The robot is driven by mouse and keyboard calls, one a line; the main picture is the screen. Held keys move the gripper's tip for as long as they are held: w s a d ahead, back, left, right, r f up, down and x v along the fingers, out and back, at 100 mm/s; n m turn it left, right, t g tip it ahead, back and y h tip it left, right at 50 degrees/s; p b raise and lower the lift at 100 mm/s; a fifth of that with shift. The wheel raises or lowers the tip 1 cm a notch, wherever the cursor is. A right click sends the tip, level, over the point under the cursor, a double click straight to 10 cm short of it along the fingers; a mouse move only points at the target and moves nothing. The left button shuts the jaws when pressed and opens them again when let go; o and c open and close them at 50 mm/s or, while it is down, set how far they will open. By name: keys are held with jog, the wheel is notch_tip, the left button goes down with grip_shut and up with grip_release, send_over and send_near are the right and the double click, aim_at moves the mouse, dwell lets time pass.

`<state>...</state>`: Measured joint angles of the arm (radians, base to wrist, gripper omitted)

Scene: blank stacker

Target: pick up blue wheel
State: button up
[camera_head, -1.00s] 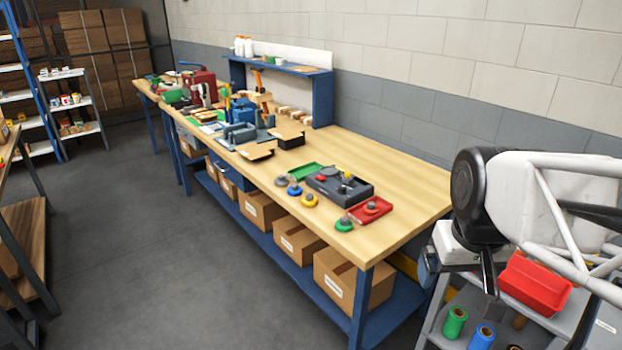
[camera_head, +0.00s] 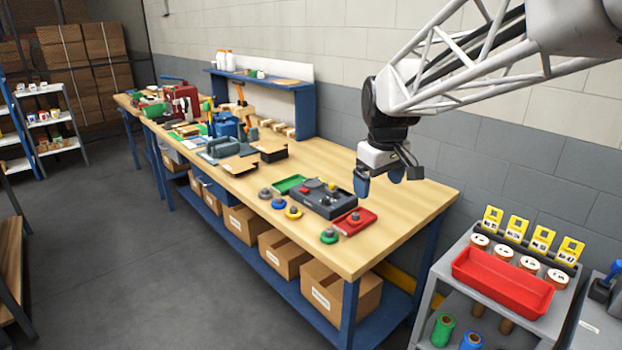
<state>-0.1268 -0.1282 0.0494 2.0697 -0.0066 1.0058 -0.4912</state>
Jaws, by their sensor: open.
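The blue wheel (camera_head: 279,203) is a small blue disc with a grey knob. It lies on the wooden workbench (camera_head: 392,200), near its front edge. A grey wheel (camera_head: 265,194) lies to its left and a yellow wheel (camera_head: 293,212) to its right. A green wheel (camera_head: 329,236) lies further right, by the front edge. My gripper (camera_head: 378,186) hangs above the right part of the bench, up and to the right of the blue wheel and well apart from it.
A dark grey fixture (camera_head: 323,199) stands behind the wheels, between a green tray (camera_head: 290,184) and a red tray (camera_head: 356,221) holding a grey part. Tools and boxes crowd the bench's far left. A grey cart with a red bin (camera_head: 503,282) stands at the right.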

jog(key=w+a+f+n, duration=0.1)
jog(key=w+a+n, duration=0.15)
jog(key=w, duration=0.35)
jog(key=w+a+f+n, duration=0.1)
jog(key=w+a, duration=0.2)
jog(key=w, duration=0.3)
jog(key=n+g, duration=0.2)
jog(key=n, duration=0.6)
send_over(279, 198)
notch_tip(279, 198, down, 20)
jog(key=shift+d+r, duration=0.1)
jog(key=shift+w+a+f+n, duration=0.1)
jog(key=shift+a+f+n, duration=0.1)
jog(key=shift+n, duration=0.05)
jog(key=shift+f, duration=0.1)
jog(key=shift+f, duration=1.2)
jog(key=shift+f, duration=0.1)
jog(key=shift+f, duration=2.5)
